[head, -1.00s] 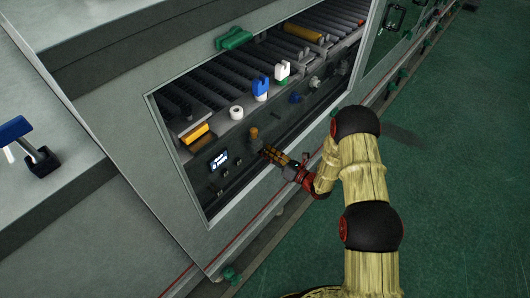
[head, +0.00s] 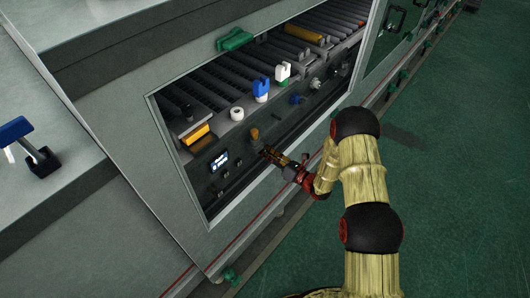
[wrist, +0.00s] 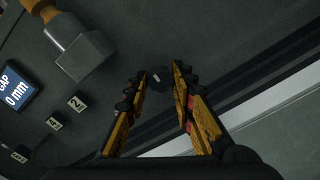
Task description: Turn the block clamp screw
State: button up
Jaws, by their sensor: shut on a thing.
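In the head view my gripper (head: 267,152) reaches the panel below the conveyor opening. The screw cannot be made out there, hidden at the fingertips.
A grey block with an orange knob (wrist: 80,45) juts from the panel beside my gripper. A lit display (wrist: 17,92) and numbered labels lie left. White and blue clips (head: 261,88) stand along the conveyor's edge. The frame's lower sill (head: 240,213) runs close below my arm.

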jog(key=shift+m+p, duration=0.65)
jog(key=shift+m, duration=1.05)
jog(key=shift+m+p, duration=0.6)
jog(key=shift+m, duration=1.1)
jog(key=shift+d+m+p, duration=0.1)
jog(key=shift+m+p, duration=0.4)
jog(key=shift+m, duration=1.3)
